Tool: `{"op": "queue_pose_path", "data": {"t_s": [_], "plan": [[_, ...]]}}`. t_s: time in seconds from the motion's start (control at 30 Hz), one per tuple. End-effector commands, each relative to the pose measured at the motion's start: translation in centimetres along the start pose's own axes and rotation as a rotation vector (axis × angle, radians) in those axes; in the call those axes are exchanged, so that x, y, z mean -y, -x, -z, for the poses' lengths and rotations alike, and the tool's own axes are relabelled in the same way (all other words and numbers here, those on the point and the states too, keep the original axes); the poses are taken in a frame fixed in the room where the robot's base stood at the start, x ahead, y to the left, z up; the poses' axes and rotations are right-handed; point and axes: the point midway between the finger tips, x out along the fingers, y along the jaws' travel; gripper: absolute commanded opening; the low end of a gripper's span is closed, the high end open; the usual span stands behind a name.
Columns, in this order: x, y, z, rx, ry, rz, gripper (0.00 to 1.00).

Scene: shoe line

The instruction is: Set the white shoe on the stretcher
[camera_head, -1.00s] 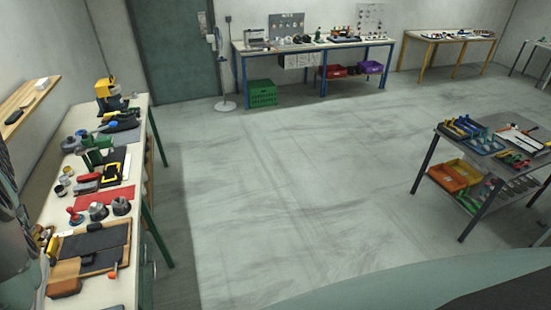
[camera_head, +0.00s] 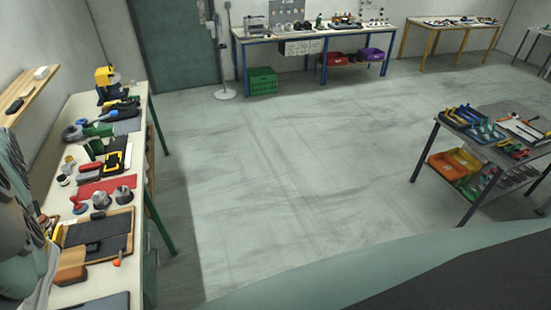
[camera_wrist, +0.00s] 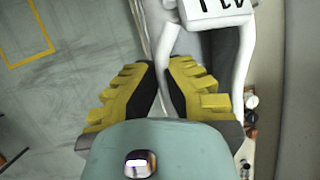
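My gripper (camera_wrist: 167,66) shows in the wrist view as two ridged yellow fingers leaning towards each other, with a narrow gap at their tips. I cannot make out the white shoe or the stretcher for sure in either view. The gripper does not show clearly in the head view.
A long workbench (camera_head: 75,290) with many tools runs along the left, below a wooden shelf (camera_head: 30,90). A blue-legged bench (camera_head: 300,32) stands at the back. A grey trolley (camera_head: 455,130) with tools and bins stands at the right. The floor (camera_head: 290,170) between is clear.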

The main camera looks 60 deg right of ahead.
Motion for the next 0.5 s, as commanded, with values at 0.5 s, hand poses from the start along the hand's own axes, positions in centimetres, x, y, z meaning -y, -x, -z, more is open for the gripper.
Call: {"op": "queue_pose_path", "data": {"t_s": [0.5], "plan": [[0.22,-0.84,0.16,-0.005,-0.088,0.044,0.0]]}}
